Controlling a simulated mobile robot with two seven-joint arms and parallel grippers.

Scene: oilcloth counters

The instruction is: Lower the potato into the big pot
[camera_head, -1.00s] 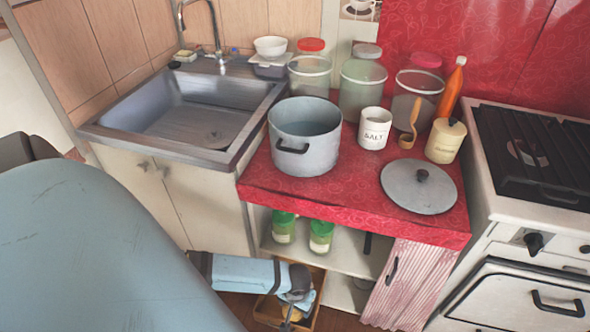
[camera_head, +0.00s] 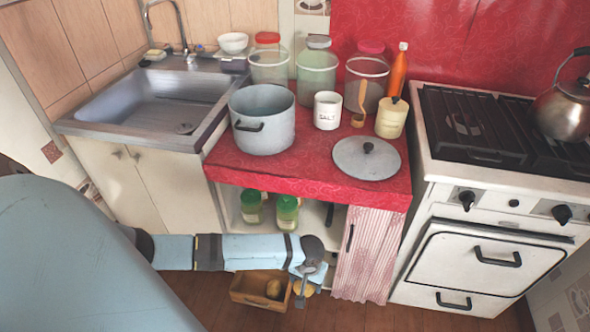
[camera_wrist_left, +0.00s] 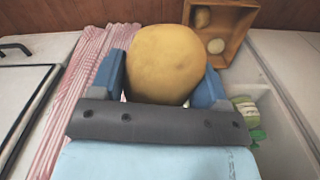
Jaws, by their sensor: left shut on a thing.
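The big pot (camera_head: 262,128) is grey enamel with black handles. It stands open on the red oilcloth counter (camera_head: 300,178), next to the sink. My left gripper (camera_head: 303,292) is shut on a yellow-brown potato, below the counter's front edge and just right of the wooden crate. In the left wrist view the potato (camera_wrist_left: 165,62) sits between the two blue fingers of the left gripper (camera_wrist_left: 164,85). The pot does not show in the wrist view, and its inside floor is hidden. My right gripper is not in view.
The wooden crate (camera_head: 243,297) on the floor holds more potatoes. The grey lid (camera_head: 366,163) lies right of the pot. A salt canister (camera_head: 327,112) and glass jars stand beside and behind the pot. Green-lidded jars (camera_head: 288,214) stand on the open shelf under the counter.

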